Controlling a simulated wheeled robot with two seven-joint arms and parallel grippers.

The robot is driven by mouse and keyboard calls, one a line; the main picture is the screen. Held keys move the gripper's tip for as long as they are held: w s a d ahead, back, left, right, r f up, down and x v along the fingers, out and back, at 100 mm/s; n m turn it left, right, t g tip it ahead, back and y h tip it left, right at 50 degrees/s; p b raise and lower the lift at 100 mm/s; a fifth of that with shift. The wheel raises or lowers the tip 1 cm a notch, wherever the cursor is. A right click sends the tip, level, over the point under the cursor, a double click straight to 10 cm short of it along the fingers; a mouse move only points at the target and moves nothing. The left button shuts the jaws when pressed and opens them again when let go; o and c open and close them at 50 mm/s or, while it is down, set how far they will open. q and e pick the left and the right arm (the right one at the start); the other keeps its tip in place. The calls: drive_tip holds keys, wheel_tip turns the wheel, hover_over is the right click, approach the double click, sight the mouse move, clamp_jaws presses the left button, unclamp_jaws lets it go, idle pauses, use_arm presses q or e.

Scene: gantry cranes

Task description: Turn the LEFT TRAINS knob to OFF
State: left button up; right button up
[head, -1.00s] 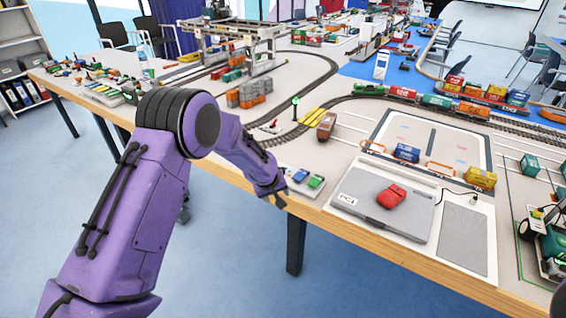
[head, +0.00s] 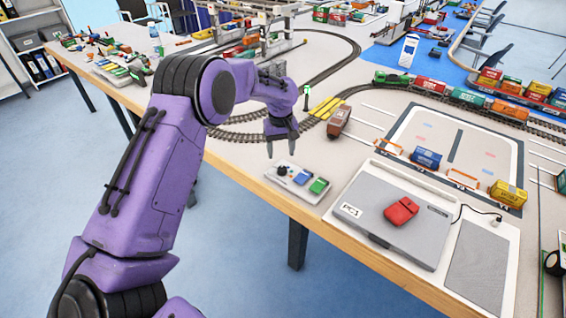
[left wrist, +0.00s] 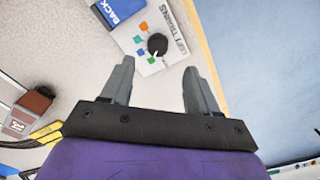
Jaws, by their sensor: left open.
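The LEFT TRAINS knob (left wrist: 157,44) is black and round, with a white pointer mark, on a light control panel (left wrist: 165,62) lettered LEFT TRAINS. Small coloured squares sit around one side of it. In the head view the knob (head: 282,170) is at the left end of the panel, beside a blue and a green button. My left gripper (head: 282,148) is above and just behind the knob in the head view. In the left wrist view its two fingers (left wrist: 156,85) are spread and empty, with the knob beyond their tips. My right gripper is not in view.
The wooden table edge (head: 225,170) runs close in front of the panel.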

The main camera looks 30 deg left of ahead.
sight(282, 168)
use_arm(q)
drive_tip(key=f, duration=0.7)
drive_tip(key=shift+w+d+f+p, duration=0.15)
drive_tip(key=shift+w+p, duration=0.1)
drive_tip(key=shift+p, duration=0.1)
drive_tip(key=shift+s, duration=0.15)
drive_tip(key=c, duration=1)
drive_tip(key=shift+c, duration=0.2)
